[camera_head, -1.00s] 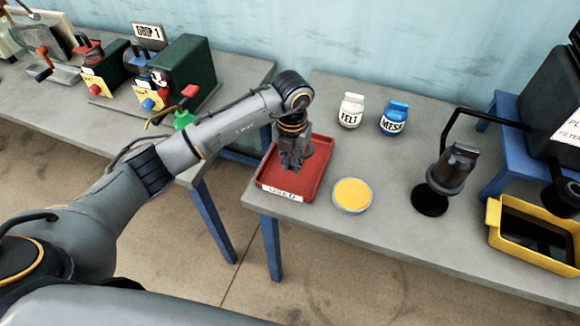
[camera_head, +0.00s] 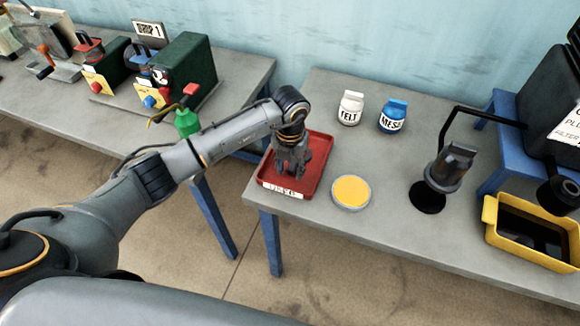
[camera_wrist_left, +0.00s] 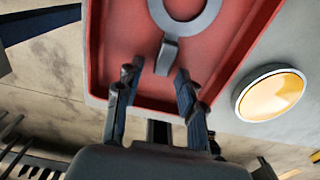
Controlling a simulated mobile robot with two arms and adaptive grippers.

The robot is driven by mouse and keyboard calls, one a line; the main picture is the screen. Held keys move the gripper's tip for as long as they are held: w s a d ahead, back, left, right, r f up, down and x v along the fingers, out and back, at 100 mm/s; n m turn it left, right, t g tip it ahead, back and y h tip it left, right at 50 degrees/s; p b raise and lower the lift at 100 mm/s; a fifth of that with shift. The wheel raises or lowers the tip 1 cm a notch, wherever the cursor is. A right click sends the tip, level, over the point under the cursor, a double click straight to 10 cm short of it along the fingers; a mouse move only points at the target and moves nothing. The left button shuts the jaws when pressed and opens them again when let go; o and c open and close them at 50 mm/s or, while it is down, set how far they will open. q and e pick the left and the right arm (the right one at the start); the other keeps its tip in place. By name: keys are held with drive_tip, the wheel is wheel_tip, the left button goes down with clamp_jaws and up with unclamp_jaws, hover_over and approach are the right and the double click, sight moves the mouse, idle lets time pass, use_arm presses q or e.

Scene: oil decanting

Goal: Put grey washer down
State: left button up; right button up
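The grey washer (camera_wrist_left: 180,29), a flat ring with a short tab, lies in the red tray (camera_head: 322,155) in the left wrist view. My left gripper (camera_head: 290,172) is low over this tray in the head view. In the left wrist view its fingers (camera_wrist_left: 157,76) stand apart, one on each side of the tab's end, with gaps between. The gripper is open. In the head view my gripper and wrist hide the washer. My right gripper is not in view.
A round dish with a yellow top (camera_head: 351,191) stands right of the tray. White FELT (camera_head: 350,108) and blue MESH (camera_head: 393,116) containers stand behind. A dark lamp-like device (camera_head: 450,168) and a yellow pan (camera_head: 495,227) are further right. A gap separates the two tables.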

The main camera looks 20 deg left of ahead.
use_arm(q)
drive_tip(key=shift+r, duration=0.1)
drive_tip(key=shift+r, duration=0.2)
wheel_tip(320, 180, up, 12)
drive_tip(key=b, duration=0.2)
drive_tip(key=shift+f+b, duration=0.15)
drive_tip(key=shift+b, duration=0.15)
